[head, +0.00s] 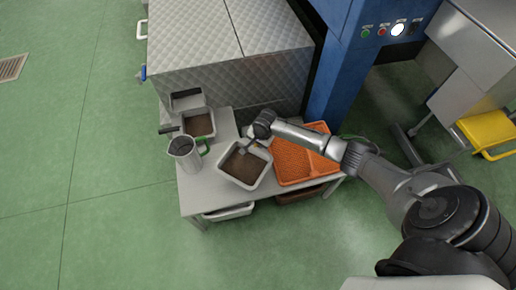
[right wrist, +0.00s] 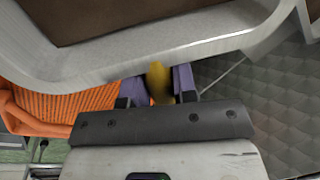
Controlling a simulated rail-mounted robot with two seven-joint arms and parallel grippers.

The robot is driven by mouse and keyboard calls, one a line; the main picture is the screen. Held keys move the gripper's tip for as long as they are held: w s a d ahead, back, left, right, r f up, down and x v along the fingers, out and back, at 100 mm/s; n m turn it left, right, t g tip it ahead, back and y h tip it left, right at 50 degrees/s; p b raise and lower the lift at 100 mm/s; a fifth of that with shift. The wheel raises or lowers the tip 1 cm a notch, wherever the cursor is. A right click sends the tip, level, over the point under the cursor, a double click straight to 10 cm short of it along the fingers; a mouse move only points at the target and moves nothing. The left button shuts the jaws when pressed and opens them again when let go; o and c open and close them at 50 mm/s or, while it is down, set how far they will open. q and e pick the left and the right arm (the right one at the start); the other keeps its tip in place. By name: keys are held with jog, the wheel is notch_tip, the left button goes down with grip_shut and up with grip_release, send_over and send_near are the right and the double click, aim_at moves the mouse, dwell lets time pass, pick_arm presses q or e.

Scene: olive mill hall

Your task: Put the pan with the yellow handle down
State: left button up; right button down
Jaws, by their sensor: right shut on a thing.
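The pan (head: 226,171) is a pale, square-cornered tray with brown matter in it, over the front part of the grey table (head: 198,203) in the head view. In the right wrist view its pale wall (right wrist: 120,62) crosses the top, with the brown contents behind. My right gripper (head: 251,140) is at the pan's far side. Its two purple fingers are shut on the yellow handle (right wrist: 159,84). The gripper hides most of the handle in the head view. I cannot tell whether the pan's underside touches the table. My left gripper is not in view.
An orange perforated crate (head: 291,163) stands close to the pan's right. A metal jug with a green handle (head: 184,153) stands to its left. Another pan with brown contents (head: 199,124) is behind. A steel housing (head: 230,75) and a blue column (head: 345,75) rise behind the table.

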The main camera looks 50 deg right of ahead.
notch_tip(320, 180, down, 4)
jog(key=b, duration=0.2)
jog(key=shift+r+b, duration=0.2)
jog(key=shift+b, duration=0.2)
jog(key=shift+r, duration=0.1)
jog(key=c, duration=0.9)
grip_release()
jog(key=shift+f, duration=0.2)
